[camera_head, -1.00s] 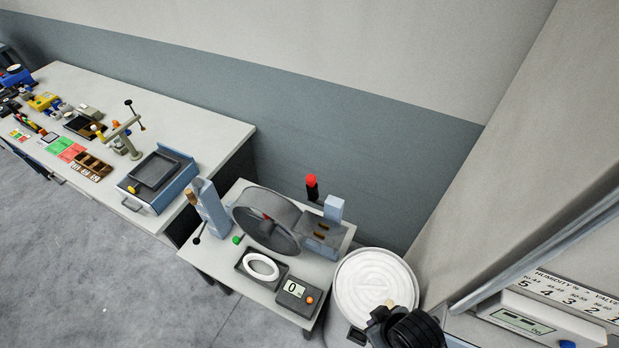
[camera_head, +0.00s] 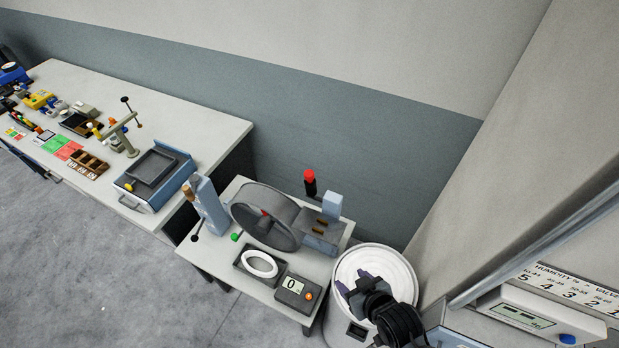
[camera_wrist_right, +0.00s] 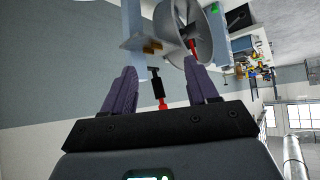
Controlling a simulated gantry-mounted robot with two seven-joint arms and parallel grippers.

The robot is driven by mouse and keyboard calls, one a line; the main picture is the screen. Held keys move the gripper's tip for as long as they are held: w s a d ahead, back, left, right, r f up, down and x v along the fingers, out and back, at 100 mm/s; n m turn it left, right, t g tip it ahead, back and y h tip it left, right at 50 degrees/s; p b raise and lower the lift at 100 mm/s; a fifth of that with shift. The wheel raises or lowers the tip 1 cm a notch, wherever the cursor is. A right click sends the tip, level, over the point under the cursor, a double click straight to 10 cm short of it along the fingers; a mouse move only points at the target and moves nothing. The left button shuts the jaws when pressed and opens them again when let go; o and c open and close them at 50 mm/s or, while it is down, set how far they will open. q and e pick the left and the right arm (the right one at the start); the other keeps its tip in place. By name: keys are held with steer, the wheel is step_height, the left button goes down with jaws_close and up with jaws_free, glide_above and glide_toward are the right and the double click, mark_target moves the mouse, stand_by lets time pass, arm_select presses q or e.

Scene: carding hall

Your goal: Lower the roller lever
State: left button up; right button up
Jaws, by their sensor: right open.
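A black upright lever with a red tip (camera_head: 310,177) stands at the back of the machine on the small table, behind the grey drum (camera_head: 266,216). A second lever with a black knob (camera_head: 194,238) is at the left of the machine, by the blue post. I cannot tell which is the roller lever. My right gripper (camera_head: 355,282) is open and empty above the white round can, right of the machine and apart from both levers. In the right wrist view the red-tipped lever (camera_wrist_right: 157,88) appears between the open fingers, farther off. My left gripper is not in view.
The white can (camera_head: 405,275) stands beside the small table (camera_head: 205,262). A white ring (camera_head: 262,263) in a tray and a display box (camera_head: 297,293) are at the table's front. A wall is close behind. A humidity panel (camera_head: 525,315) is at right.

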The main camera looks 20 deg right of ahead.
steer(key=w+d+f+t+h+b, duration=0.15)
steer(key=w+t+b, duration=0.45)
steer(key=w, duration=0.8)
steer(key=t+b, duration=0.2)
steer(key=b, duration=0.1)
glide_toward(311, 179)
steer(key=f, duration=0.2)
steer(key=shift+t+h, duration=0.25)
steer(key=shift+t, duration=0.05)
steer(key=w, duration=0.3)
steer(key=w+r+p, duration=0.1)
steer(key=w, duration=0.6)
steer(key=shift+d+r+p, duration=0.2)
steer(key=shift+d+p, duration=0.1)
steer(key=shift+p, duration=0.1)
steer(key=shift+w, duration=0.7)
jaws_close()
